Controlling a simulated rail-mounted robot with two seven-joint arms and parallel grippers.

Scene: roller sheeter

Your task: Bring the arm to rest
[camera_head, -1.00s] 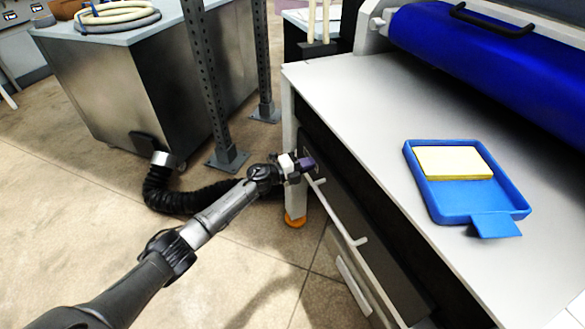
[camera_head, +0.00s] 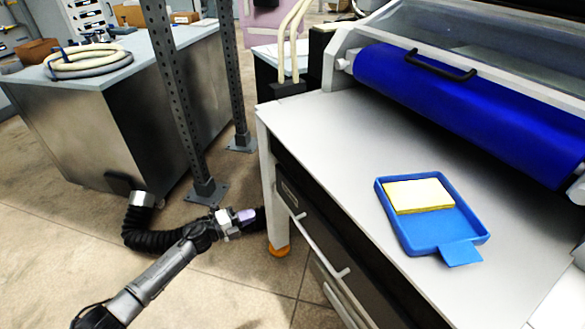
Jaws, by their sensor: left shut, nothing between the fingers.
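My left arm comes in from the lower left. Its gripper (camera_head: 244,216) is shut with nothing held, out to the left of the machine's front leg and drawers, apart from them. My right gripper does not show.
The sheeter table (camera_head: 310,125) carries a blue tray (camera_head: 428,236) with a yellow block (camera_head: 418,195) in it. A blue roller (camera_head: 465,105) with a black handle lies behind. A metal cabinet (camera_head: 75,125), perforated posts (camera_head: 178,100) and a black hose (camera_head: 155,240) stand left.

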